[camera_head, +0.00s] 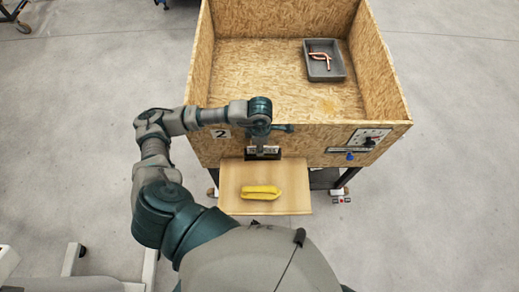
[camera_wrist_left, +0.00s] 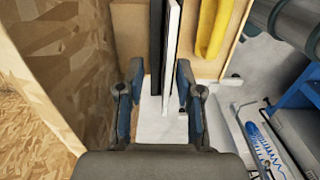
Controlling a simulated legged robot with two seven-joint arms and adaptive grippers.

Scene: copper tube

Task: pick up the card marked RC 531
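A small white card (camera_head: 262,150) in a dark holder is at the front of the wooden box, above the small shelf; its print is too small to read. My left gripper (camera_head: 262,138) is over it, pointing down. In the left wrist view, my left gripper (camera_wrist_left: 160,80) has its two blue fingers apart, one on each side of a thin white plate (camera_wrist_left: 173,45) and a black plate (camera_wrist_left: 156,45), seen edge-on. The right finger is close to the white plate; I cannot tell whether it touches. My right gripper is not in view.
The chipboard box (camera_head: 260,80) holds a grey tray (camera_head: 336,68) with copper tubes (camera_head: 320,57). A yellow object (camera_head: 260,192) lies on the wooden shelf (camera_head: 292,200) below the gripper. A control panel (camera_head: 367,138) is on the box front at the right.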

